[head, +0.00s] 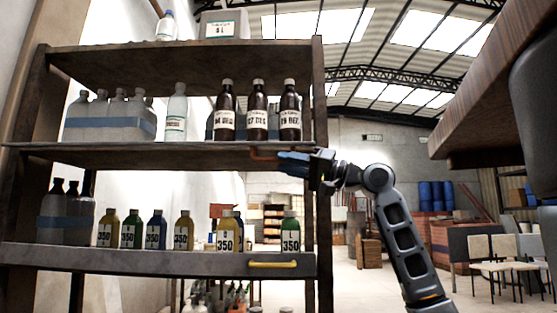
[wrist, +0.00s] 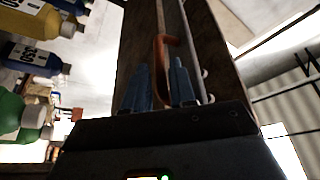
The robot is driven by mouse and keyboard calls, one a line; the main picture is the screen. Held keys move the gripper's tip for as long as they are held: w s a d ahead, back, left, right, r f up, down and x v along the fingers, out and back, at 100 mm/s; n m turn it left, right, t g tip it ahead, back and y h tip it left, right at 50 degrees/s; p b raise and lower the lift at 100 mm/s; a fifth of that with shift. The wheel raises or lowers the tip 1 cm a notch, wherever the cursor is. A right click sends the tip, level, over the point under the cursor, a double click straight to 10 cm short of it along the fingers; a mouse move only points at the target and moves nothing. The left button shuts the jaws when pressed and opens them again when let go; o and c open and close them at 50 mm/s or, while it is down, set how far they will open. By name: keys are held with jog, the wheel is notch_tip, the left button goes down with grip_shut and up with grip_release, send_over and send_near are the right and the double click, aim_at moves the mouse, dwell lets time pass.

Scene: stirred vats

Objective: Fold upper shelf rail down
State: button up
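The upper shelf rail (head: 150,148) shows as a thin edge along the front of the middle shelf, below the dark bottles. Its orange-red handle (head: 263,155) sticks out near the right end. My gripper (head: 281,157) is at the handle, reaching in from the right, with blue fingers. In the wrist view the handle (wrist: 160,70) lies between the two fingers of my gripper (wrist: 162,64), which stand apart. Small gaps seem to show beside the handle; firm contact cannot be made out.
The lower shelf has a grey rail (head: 150,262) with a yellow handle (head: 272,264) and several coloured bottles. Dark brown bottles (head: 258,112) stand above the upper rail. The shelf's right post (head: 320,90) is close to my gripper. A wooden-edged surface (head: 490,90) hangs at upper right.

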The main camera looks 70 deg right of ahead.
aim_at(277, 161)
jog(key=shift+x, duration=1.6)
grip_shut()
